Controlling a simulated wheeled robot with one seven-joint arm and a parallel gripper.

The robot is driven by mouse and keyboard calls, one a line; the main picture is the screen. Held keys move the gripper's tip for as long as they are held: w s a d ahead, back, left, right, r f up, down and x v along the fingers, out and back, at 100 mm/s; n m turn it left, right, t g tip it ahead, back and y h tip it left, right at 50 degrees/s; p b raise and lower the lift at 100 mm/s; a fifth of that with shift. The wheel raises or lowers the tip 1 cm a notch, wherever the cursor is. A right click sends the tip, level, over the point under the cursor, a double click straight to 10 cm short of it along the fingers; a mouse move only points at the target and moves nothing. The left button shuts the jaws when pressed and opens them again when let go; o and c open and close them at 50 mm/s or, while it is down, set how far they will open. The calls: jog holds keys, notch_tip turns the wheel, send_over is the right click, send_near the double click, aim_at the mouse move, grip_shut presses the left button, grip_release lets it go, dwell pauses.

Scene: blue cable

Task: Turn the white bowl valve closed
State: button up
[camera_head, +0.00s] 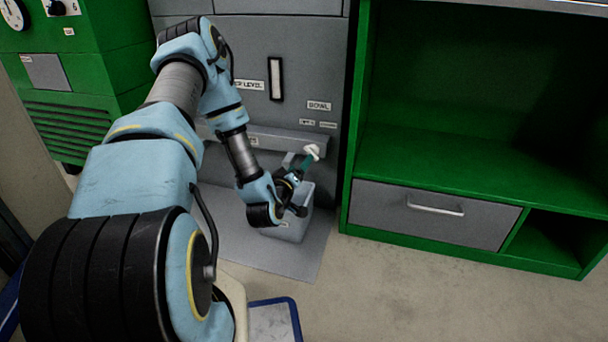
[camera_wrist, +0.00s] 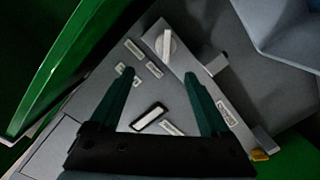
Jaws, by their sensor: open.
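The white bowl valve (camera_head: 311,152) is a small handle on a grey ledge of the machine front, below the BOWL label (camera_head: 319,105). In the wrist view the white valve (camera_wrist: 166,42) is an upright bar on a round base. My gripper (camera_head: 304,162) is close to it in the head view, with the green fingers partly hidden by the wrist. In the wrist view my gripper (camera_wrist: 158,75) is open and empty. The valve lies just ahead of the fingertips, roughly in line with the gap; contact is not visible.
A grey bin (camera_head: 297,222) stands on the floor mat below my gripper. The green cabinet (camera_head: 350,190) is close on the right, with a grey drawer (camera_head: 434,214). The ledge (camera_wrist: 205,100) runs beside the right finger, with a grey block (camera_wrist: 217,65) and a yellowish fitting (camera_wrist: 259,154).

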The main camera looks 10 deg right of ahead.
aim_at(312, 152)
jog(key=w+d+f+n+t+b, duration=0.1)
jog(key=w+d+b, duration=0.3)
jog(key=w, duration=0.5)
jog(key=shift+d+f+b, duration=0.4)
jog(key=shift+d+f, duration=0.05)
jog(key=shift+f, duration=0.1)
jog(key=shift+w, duration=0.1)
jog(key=shift+c, duration=0.2)
grip_shut()
